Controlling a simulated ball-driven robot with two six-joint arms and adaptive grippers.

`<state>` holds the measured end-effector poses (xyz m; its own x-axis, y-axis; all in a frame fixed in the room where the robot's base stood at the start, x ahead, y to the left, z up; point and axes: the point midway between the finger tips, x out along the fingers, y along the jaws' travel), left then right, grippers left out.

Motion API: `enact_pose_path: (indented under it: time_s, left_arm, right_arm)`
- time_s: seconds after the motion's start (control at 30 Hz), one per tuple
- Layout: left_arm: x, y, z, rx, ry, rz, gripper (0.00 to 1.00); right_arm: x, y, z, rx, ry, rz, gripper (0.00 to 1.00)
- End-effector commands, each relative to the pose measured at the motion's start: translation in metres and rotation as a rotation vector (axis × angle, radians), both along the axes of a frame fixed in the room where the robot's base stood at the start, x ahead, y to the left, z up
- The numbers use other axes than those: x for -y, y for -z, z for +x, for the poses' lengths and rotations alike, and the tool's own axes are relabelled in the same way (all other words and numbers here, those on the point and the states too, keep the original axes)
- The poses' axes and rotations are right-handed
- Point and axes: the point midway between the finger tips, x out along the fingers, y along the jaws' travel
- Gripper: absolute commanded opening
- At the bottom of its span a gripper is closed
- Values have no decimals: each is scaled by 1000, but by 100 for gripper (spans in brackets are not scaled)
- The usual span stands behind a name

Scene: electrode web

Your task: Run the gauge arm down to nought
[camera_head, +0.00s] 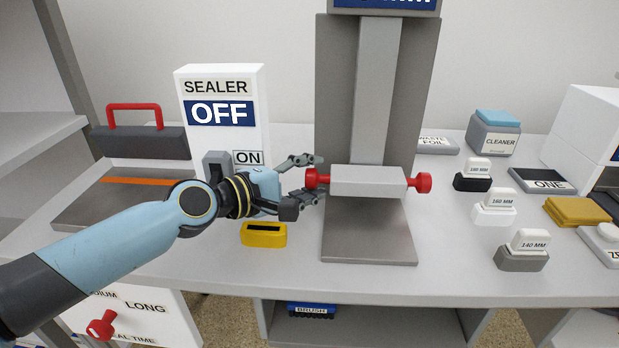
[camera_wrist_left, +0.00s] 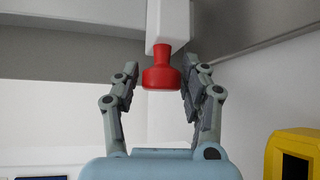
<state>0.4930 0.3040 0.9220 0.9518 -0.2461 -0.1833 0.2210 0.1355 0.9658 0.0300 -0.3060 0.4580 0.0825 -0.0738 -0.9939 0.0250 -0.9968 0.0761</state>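The gauge arm (camera_head: 368,181) is a pale grey horizontal block on a grey upright column (camera_head: 377,90), with a red knob at each end. It sits low, above the gauge's grey base plate (camera_head: 368,238). My left gripper (camera_head: 312,177) is at the left red knob (camera_head: 317,179), one finger above it and one below. In the left wrist view the red knob (camera_wrist_left: 162,72) lies between the spread fingers, with a clear gap to the left finger; contact with the right finger is unclear. The blue display (camera_head: 385,4) on top is cut off, its reading not legible. My right gripper is out of view.
The white sealer (camera_head: 222,140) reading OFF stands behind my left arm. A yellow block with a dark slot (camera_head: 263,234) sits below the gripper. Gauge blocks marked in MM (camera_head: 521,259), a cleaner box (camera_head: 494,137) and yellow pads (camera_head: 577,212) are at right.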

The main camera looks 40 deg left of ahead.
Motion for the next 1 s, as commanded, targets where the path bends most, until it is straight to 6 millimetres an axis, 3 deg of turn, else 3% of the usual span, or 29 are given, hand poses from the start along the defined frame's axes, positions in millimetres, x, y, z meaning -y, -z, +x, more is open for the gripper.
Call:
enact_pose_path:
  time_s: [0.1, 0.47, 0.8, 1.0]
  left_arm:
    - [0, 0, 0, 0, 0, 0, 58]
    - [-3, -1, -10, -1, 0, 4, 58]
    - [-21, -13, -80, -5, 3, 6, 58]
    - [-27, -19, -107, -2, 4, 2, 58]
  right_arm:
    - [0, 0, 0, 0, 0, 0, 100]
    - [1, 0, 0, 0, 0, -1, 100]
    - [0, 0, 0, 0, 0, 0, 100]
    - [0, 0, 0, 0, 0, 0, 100]
